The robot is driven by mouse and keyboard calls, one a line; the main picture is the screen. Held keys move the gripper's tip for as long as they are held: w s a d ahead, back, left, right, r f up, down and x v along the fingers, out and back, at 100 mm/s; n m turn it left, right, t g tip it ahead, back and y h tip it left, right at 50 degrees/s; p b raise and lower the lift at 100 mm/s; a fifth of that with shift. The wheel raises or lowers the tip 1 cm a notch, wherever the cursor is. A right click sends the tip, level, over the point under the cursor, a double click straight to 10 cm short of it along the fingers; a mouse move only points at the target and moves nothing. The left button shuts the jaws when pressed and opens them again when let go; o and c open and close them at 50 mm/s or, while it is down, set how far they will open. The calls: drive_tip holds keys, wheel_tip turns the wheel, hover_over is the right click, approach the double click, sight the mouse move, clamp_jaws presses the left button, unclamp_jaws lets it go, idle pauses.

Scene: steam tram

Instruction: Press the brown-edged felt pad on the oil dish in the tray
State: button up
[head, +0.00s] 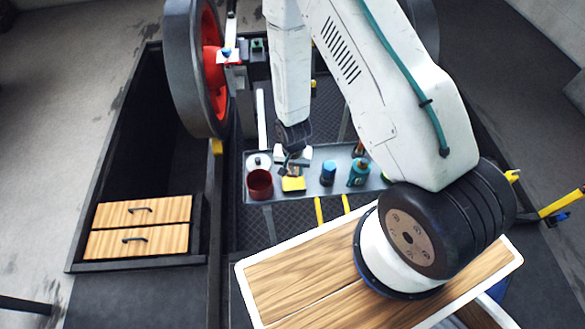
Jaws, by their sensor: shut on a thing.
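My gripper (291,163) is over the tray (310,157), pointing down between the pale round dish and the blue can. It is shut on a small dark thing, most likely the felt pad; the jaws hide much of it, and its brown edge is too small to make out. The held thing is just above or behind a yellow block (293,184); I cannot tell if they touch. The pale round dish (258,161) with a dark middle, which looks like the oil dish, lies in the tray left of my gripper, apart from it.
A dark red cup (260,184) stands in front of the pale dish. A blue can (328,173) and a teal bottle (359,173) stand on the tray to the right. A large red-and-black wheel (190,70) rises at left. A wooden board (310,285) lies in front.

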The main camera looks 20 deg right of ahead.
sight(293, 177)
drive_tip(key=shift+s+f, duration=0.1)
drive_tip(key=shift+f, duration=2.9)
drive_tip(key=shift+f, duration=0.55)
drive_tip(key=shift+r, duration=0.1)
drive_tip(key=shift+r, duration=3.4)
